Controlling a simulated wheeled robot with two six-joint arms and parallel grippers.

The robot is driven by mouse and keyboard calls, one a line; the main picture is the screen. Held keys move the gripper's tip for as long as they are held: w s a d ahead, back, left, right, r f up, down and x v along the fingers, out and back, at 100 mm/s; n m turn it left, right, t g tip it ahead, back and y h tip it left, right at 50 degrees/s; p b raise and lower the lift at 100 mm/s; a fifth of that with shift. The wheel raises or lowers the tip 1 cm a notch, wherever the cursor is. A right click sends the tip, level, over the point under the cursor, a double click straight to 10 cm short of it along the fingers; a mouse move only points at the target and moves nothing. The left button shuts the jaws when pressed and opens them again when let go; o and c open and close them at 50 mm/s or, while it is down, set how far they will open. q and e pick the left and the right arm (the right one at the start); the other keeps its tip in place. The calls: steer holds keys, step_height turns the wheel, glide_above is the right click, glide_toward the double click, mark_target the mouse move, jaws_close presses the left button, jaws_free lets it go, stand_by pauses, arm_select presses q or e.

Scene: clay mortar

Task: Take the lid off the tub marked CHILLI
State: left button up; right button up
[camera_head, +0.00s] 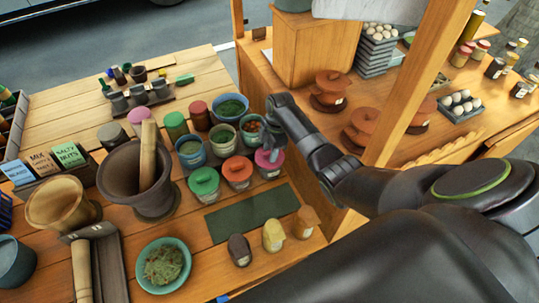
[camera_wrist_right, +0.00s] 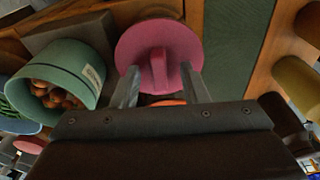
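A tub with a pink lid (camera_head: 268,159) stands at the right end of a front row of lidded tubs. An orange-lidded tub (camera_head: 237,168) and a green-lidded tub (camera_head: 204,181) stand to its left. I cannot read CHILLI on any of them. My right gripper (camera_head: 271,148) points down over the pink lid. In the right wrist view, the pink lid (camera_wrist_right: 158,48) has an upright grip, and the gripper's fingers (camera_wrist_right: 160,80) are apart on either side of it, with gaps showing. The tub's body is mostly hidden there. My left gripper is out of view.
Open bowls stand behind, including a green tub of nuts or berries (camera_head: 251,130), also in the wrist view (camera_wrist_right: 60,78). A mortar with pestle (camera_head: 140,185) stands left. A green mat (camera_head: 250,215) lies clear in front. A wooden post (camera_head: 410,80) rises at right.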

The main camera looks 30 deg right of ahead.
steer(key=shift+f, duration=0.1)
jaws_close()
stand_by(0.3)
